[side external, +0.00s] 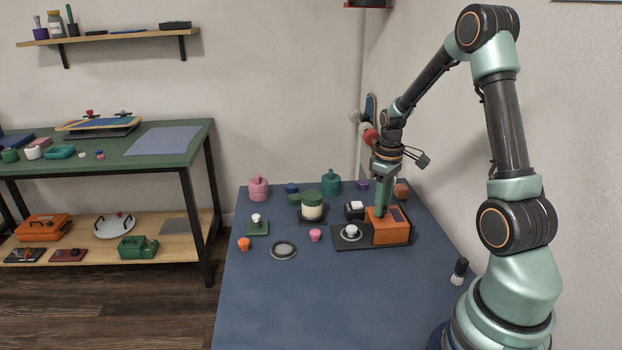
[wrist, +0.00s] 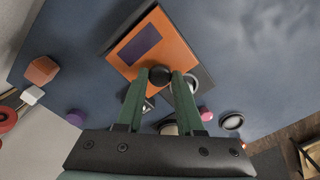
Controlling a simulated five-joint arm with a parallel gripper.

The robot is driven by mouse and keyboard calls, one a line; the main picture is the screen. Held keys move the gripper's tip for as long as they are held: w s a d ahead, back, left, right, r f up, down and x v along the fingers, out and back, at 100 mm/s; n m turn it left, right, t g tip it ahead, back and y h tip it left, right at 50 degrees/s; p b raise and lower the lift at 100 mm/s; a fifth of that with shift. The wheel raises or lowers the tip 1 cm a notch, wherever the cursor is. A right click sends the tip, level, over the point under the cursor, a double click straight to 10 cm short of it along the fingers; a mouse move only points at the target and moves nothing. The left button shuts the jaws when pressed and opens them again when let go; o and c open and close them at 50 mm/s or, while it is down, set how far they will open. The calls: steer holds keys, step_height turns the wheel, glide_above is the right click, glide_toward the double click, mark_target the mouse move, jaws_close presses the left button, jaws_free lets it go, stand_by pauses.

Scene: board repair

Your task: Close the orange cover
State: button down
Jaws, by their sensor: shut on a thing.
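The orange cover (side external: 390,231) is a box-like block with a dark purple panel on top. It sits on the right part of a black base plate (side external: 372,246); it also shows in the wrist view (wrist: 176,48). A round pale fitting (side external: 350,232) stands on the left part of the plate, uncovered. The fingers hide part of the pale fitting there.
A white jar with a green lid (side external: 312,206), a black block with a white top (side external: 355,209) and a pink knob (side external: 315,235) stand nearby to the left. A grey ring (side external: 284,250) lies farther left. The front of the blue table (side external: 320,305) is clear.

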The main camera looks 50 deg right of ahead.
steer(key=w+a, duration=0.7)
steer(key=shift+r, duration=0.1)
steer(key=c, duration=0.5)
jaws_free()
steer(key=shift+d, duration=0.1)
step_height(320, 180, up, 12)
steer(key=shift+r, duration=0.1)
steer(key=s+a+r+t, duration=0.1)
steer(key=s+a+t, duration=0.1)
steer(key=a, duration=0.3)
steer(key=s+a+r+t, duration=0.1)
steer(key=s+a+r, duration=0.1)
steer(key=s+a, duration=0.3)
steer(key=s+a+r+t, duration=0.2)
steer(key=s+a, duration=0.1)
steer(key=a, duration=0.4)
steer(key=shift+s+t, duration=0.25)
steer(key=shift+t, duration=0.05)
